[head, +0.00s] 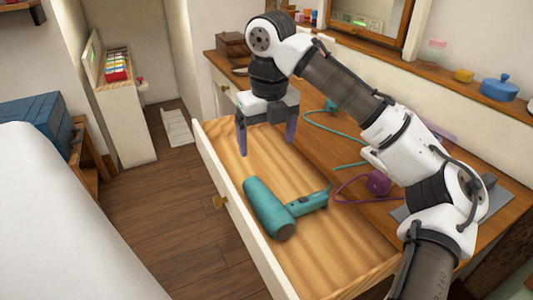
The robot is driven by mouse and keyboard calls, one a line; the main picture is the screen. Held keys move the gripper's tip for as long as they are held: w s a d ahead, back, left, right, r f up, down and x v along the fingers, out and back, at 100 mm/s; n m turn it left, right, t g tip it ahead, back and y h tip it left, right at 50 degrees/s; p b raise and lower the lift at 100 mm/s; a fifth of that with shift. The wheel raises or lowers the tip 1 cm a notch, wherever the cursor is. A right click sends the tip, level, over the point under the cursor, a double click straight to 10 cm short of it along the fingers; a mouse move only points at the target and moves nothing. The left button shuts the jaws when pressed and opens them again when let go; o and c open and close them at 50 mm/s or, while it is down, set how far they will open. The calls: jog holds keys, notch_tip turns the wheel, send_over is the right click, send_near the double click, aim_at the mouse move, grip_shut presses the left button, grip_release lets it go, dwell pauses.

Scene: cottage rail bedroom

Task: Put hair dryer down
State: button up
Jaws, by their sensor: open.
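The teal hair dryer (270,207) lies on its side on the wooden bottom of the pulled-out drawer (262,158), in the near half of it. Its handle points to the right, towards the dresser. A teal cord (336,131) runs over the dresser top. My gripper (266,145) is open, with its two purple fingers pointing down over the far end of the drawer. It is empty and apart from the hair dryer, behind it in the head view.
The drawer's white front (235,205) with a round knob stands out over the floor. A purple device with a cord (377,183) and a grey flat thing (408,212) are on the dresser top (318,155). A bed (60,220) is at the left, with bare floor between.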

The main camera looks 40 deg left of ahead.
jog(key=shift+d+r, duration=0.1)
jog(key=shift+r, duration=1.5)
